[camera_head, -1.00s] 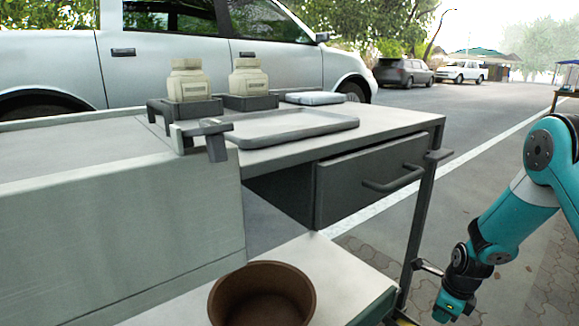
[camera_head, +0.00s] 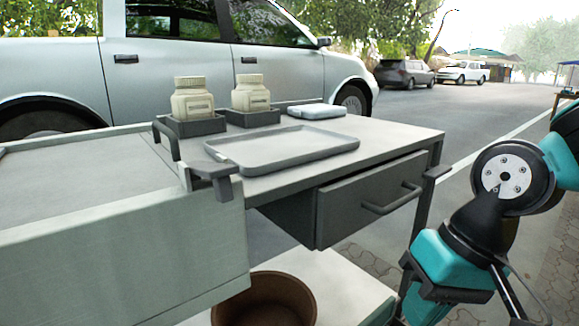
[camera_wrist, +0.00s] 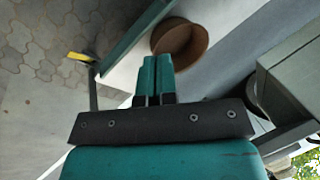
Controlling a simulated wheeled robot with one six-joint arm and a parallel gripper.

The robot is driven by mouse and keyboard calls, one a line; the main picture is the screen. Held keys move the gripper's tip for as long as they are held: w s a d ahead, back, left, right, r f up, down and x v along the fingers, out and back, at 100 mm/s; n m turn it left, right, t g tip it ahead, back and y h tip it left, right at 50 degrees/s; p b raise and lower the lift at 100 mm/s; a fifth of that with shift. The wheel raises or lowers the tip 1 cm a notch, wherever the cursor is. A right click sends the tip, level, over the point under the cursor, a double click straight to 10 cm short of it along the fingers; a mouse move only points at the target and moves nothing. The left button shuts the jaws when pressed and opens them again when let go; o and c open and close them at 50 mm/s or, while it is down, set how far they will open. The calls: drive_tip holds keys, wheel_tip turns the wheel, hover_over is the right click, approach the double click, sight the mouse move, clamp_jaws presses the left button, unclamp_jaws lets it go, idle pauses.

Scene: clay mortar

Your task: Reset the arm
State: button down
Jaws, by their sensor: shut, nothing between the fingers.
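My gripper (camera_wrist: 153,80) shows in the wrist view as two teal fingers pressed together, shut and empty. It points toward the cart's lower shelf (camera_wrist: 125,72), near a brown bowl (camera_wrist: 186,50), with no visible contact. In the head view my teal and black arm is at the right edge, in front of the cart's right end; I cannot make out the fingertips there. The brown bowl (camera_head: 265,296) is on the lower shelf, cut off by the bottom edge.
The cart top (camera_head: 385,135) holds a grey tray (camera_head: 285,150), two cream jars (camera_head: 193,100) in dark holders and a pale blue case (camera_head: 317,110). A dark drawer (camera_head: 350,200) with a handle is below. A silver car (camera_head: 200,65) stands behind. Pavement at right is open.

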drive_tip(key=s+r+n+p, duration=0.3)
drive_tip(key=s+r+n, duration=0.2)
drive_tip(key=s, duration=0.2)
wheel_tip(320, 180, up, 36)
drive_tip(key=p, duration=3.5)
drive_tip(key=shift+w+a+f+p, duration=0.2)
drive_tip(key=shift+w+a+p, duration=0.1)
drive_tip(key=shift+a, duration=0.1)
